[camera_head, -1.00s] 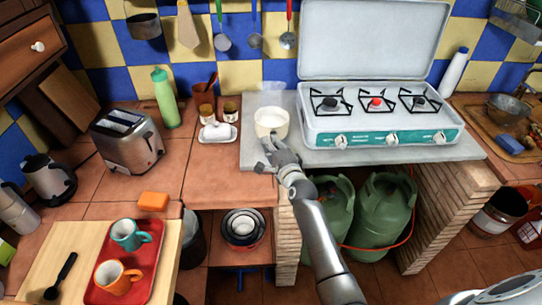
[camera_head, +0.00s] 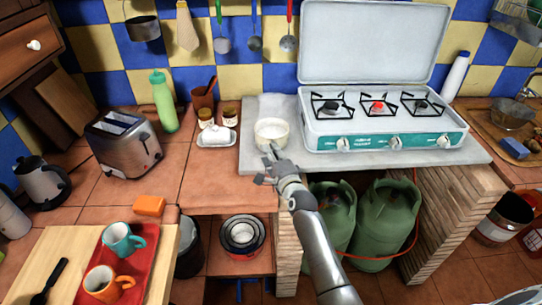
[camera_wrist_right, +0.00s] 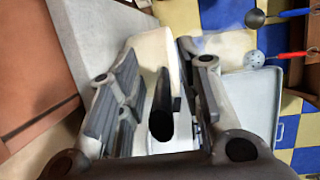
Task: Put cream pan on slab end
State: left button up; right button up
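The cream pan (camera_head: 271,133) sits upright on the left end of the grey slab (camera_head: 252,160), left of the stove. My right gripper (camera_head: 268,170) is just in front of the pan, at the slab's front edge, with its fingers spread. My left gripper is not in view.
A white stove (camera_head: 380,125) stands on the slab right of the pan. A butter dish (camera_head: 216,137) and small jars stand left of it on the tiled counter. A toaster (camera_head: 124,145), a green bottle (camera_head: 164,100) and a red tray (camera_head: 140,270) with cups are further left.

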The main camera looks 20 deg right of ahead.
jog(key=shift+r, duration=0.2)
jog(key=shift+s+f, duration=0.1)
jog(key=shift+s, duration=0.15)
jog(key=s+r, duration=0.1)
jog(key=s, duration=1)
jog(key=shift+s+r+b, duration=0.2)
jog(key=shift+b, duration=0.1)
